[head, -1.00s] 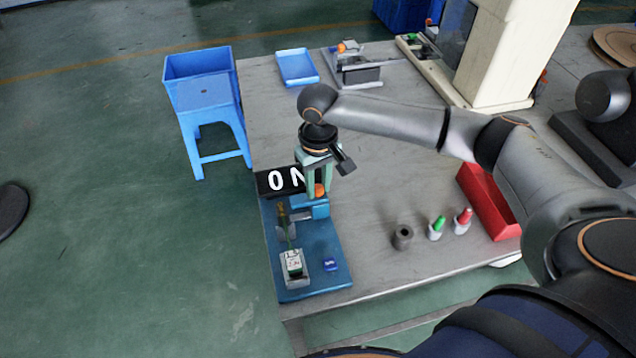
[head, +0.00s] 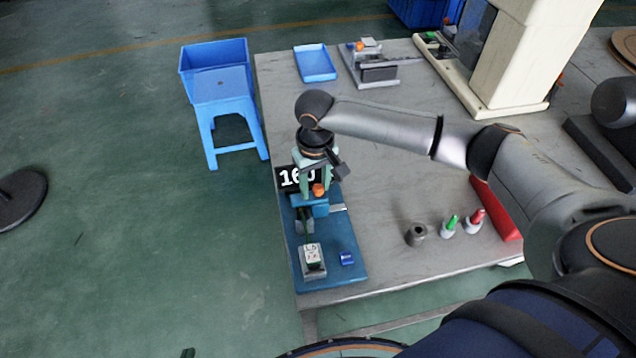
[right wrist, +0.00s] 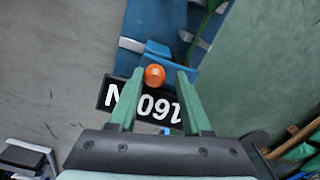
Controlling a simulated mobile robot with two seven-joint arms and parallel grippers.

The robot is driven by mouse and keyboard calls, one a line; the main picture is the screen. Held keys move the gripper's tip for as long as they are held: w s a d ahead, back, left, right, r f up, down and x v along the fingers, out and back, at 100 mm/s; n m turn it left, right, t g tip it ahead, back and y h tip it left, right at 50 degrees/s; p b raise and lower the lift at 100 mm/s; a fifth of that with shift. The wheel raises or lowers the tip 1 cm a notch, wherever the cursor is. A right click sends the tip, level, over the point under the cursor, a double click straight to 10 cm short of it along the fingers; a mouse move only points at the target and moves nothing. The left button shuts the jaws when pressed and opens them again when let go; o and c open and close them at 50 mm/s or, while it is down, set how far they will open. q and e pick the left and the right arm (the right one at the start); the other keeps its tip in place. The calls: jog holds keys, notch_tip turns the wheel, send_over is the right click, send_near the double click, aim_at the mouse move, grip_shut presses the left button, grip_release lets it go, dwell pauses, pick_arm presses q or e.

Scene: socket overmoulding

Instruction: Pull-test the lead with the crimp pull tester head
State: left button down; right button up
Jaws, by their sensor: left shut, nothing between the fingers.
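The crimp pull tester has a blue base plate (head: 350,268) at the table's front left corner, a blue head (head: 312,203), an orange knob (head: 318,190) and a black display (head: 288,179) reading 160 N. A white block (head: 312,252) sits in a grey holder on the base. Only a small dark tip of my left gripper (head: 188,353) shows at the bottom edge.
A small blue piece (head: 347,258) lies on the base. A grey cup (head: 415,235), bottles with green (head: 452,221) and red (head: 477,215) caps and a red bin (head: 497,208) stand to the right. A blue tray (head: 316,64) lies at the back. The table's middle is clear.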

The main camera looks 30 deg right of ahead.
jog(key=shift+o, duration=0.7)
jog(key=shift+d, duration=0.1)
notch_tip(320, 180, up, 13)
jog(key=shift+f, duration=0.2)
